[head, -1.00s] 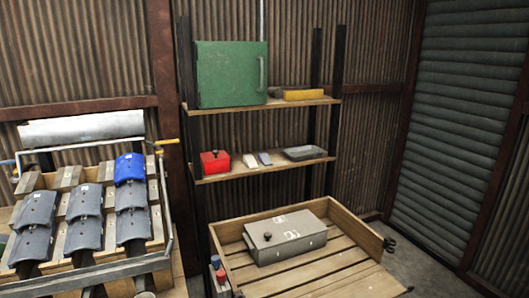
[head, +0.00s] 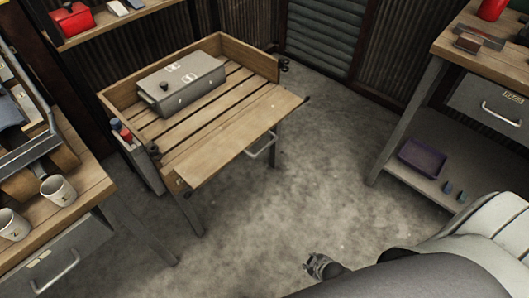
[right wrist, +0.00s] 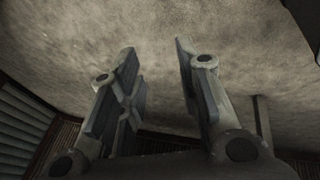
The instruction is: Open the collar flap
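I cannot make out a collar flap in either view. My right gripper (head: 322,266) shows small at the bottom of the head view, above the concrete floor and in front of the wooden cart. In the right wrist view the right gripper's two fingers (right wrist: 158,85) stand apart with nothing between them. My left gripper is in neither view.
The wooden cart (head: 205,135) holds a grey metal box (head: 181,84). A bench with mugs (head: 58,190) stands left. A workbench (head: 462,62) stands right, with a purple tray (head: 421,158) on its lower shelf. The floor (head: 285,195) between is clear.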

